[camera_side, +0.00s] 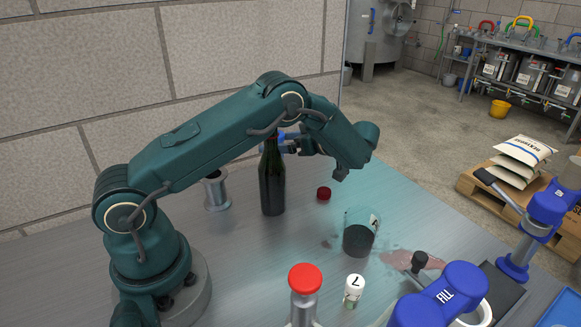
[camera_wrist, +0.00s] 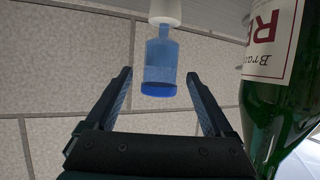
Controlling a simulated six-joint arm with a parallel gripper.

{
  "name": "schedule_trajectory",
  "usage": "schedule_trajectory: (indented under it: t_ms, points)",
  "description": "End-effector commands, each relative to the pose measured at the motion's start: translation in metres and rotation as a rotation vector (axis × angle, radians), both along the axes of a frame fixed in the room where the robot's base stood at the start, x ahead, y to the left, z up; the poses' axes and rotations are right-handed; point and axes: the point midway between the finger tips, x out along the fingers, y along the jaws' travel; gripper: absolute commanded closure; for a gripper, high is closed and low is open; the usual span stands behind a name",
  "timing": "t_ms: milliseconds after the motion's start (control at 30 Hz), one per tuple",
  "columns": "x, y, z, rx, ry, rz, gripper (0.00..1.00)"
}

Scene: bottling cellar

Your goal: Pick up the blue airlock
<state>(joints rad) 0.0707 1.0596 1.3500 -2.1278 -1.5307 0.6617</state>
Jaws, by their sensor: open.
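The blue airlock (camera_wrist: 160,67) is a clear blue cylinder with darker blue at its lower end in the wrist view and a white stopper (camera_wrist: 165,12) at its upper end. In the side view a little of its blue shows behind the dark bottle. My gripper (camera_wrist: 159,76) is open, with one finger on each side of the airlock in the picture and a gap on both sides. In the side view my gripper (camera_side: 291,143) points left beside the bottle's neck. I cannot tell how deep the airlock is between the fingers.
A dark green bottle (camera_side: 272,182) stands close to my gripper; it also fills the right of the wrist view (camera_wrist: 275,95). A metal spool (camera_side: 216,190), red cap (camera_side: 324,193), dark beaker (camera_side: 359,238), white vial (camera_side: 353,291) and red-topped device (camera_side: 305,279) stand around.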

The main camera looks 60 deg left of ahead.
Motion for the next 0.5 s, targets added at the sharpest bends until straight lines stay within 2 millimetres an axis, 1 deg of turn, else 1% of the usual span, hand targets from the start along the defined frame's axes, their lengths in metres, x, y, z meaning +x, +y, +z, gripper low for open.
schedule_trajectory:
  t_ms: [300,500]
  points:
    - [-0.012,0.033,-0.015,0.001,0.001,0.004,0.13]
    - [-0.015,0.043,-0.020,0.000,-0.001,0.000,0.13]
